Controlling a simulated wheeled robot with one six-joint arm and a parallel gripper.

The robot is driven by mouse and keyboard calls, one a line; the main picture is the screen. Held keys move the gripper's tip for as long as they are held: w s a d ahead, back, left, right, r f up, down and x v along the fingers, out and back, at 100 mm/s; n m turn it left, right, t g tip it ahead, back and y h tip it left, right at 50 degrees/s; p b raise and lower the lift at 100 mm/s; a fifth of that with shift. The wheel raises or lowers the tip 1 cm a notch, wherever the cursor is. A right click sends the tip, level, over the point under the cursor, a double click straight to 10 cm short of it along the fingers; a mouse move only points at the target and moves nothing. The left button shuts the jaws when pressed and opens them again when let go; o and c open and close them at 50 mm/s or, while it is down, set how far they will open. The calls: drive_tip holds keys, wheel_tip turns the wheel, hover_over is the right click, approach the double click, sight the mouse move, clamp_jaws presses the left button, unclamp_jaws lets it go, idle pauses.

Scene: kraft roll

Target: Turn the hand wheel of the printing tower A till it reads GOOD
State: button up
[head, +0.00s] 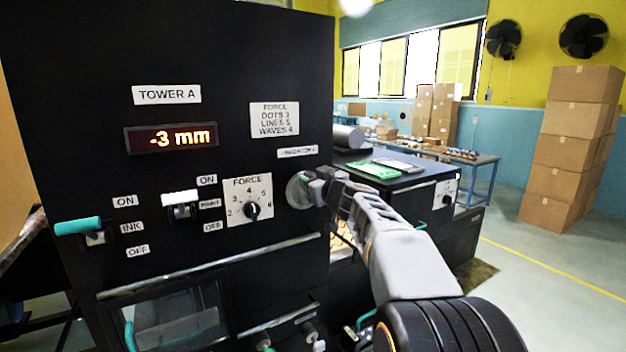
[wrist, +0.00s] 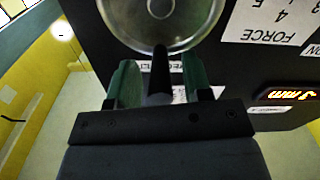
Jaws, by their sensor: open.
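Tower A (head: 90,60) is a tall black cabinet at the left of the head view. Its display (head: 170,138) reads -3 mm in lit digits. The round pale hand wheel (head: 296,191) is on its front near the right edge, under a small label. In the wrist view the wheel (wrist: 160,12) fills the top, partly cut off. A dark handle (wrist: 160,70) stands out from it between the fingers. My gripper (head: 317,186) is at the wheel in the head view. In the wrist view my gripper (wrist: 160,84) is open, its green fingers on either side of the handle, with gaps visible.
A FORCE dial (head: 251,211), a white-handled lever (head: 180,199) and a teal-handled ink lever (head: 77,226) are left of the wheel. A force chart (head: 274,119) is above.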

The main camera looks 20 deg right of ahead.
drive_tip(key=shift+c, duration=0.3)
drive_tip(key=c, duration=0.7)
drive_tip(key=shift+a, duration=0.15)
clamp_jaws()
drive_tip(key=shift+d+f+m+b, duration=0.1)
drive_tip(key=shift+d+m+b, duration=0.2)
drive_tip(key=shift+m+b, duration=0.25)
